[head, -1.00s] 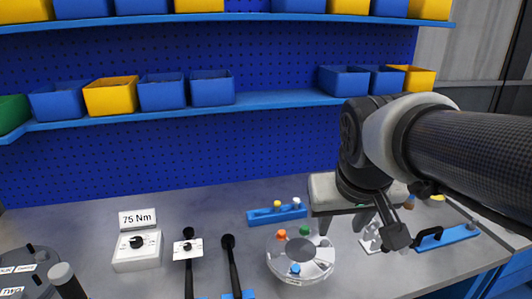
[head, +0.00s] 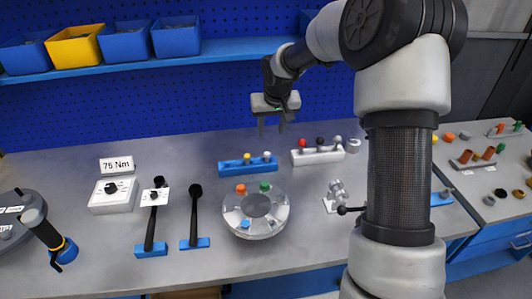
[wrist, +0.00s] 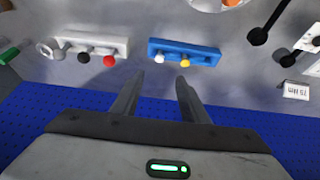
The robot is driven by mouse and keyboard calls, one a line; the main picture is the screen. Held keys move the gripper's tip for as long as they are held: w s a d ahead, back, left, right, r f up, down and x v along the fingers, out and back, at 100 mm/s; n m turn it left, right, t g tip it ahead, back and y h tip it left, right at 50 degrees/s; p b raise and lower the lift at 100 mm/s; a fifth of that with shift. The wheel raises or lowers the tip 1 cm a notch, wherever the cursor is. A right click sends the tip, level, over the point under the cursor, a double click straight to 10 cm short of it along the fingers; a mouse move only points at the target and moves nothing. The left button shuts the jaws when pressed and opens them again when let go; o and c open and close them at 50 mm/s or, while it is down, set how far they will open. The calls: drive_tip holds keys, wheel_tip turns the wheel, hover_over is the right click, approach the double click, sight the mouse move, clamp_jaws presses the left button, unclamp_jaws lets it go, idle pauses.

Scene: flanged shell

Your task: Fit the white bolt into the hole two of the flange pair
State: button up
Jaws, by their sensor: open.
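The white bolt (head: 267,155) stands in a blue rack (head: 233,168) beside a yellow bolt (head: 247,158). The white bolt also shows in the wrist view (wrist: 158,61). The flange pair (head: 281,219) is a round grey disc on the bench in front of the rack. An orange bolt (head: 241,189), a green bolt (head: 265,186) and a blue bolt (head: 245,223) sit in it. I cannot read hole numbers. My gripper (head: 272,128) is open and empty, raised near the blue rack, its fingers pointing down. In the wrist view the white bolt appears beyond my fingertips (wrist: 160,77).
A white rack (head: 318,157) with red, black and grey bolts stands right of the blue rack. A small metal fixture (head: 336,195) is right of the flange. Black-handled tools (head: 195,215) and a 75 Nm box (head: 113,196) stand left. A shelf with bins (head: 124,40) is behind.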

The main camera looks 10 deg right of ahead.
approach(267, 154)
wheel_tip(267, 154, down, 3)
drive_tip(key=shift+w+r+p+x, duration=0.1)
drive_tip(key=shift+w+p+x, duration=0.1)
drive_tip(key=shift+x, duration=0.75)
drive_tip(key=shift+w+r+p+x, duration=0.1)
drive_tip(key=shift+w+p+x, duration=0.1)
drive_tip(key=shift+x, duration=0.7)
drive_tip(key=shift+w+r+p+x, duration=0.1)
drive_tip(key=shift+w+p+x, duration=0.1)
drive_tip(key=shift+x, duration=0.75)
clamp_jaws()
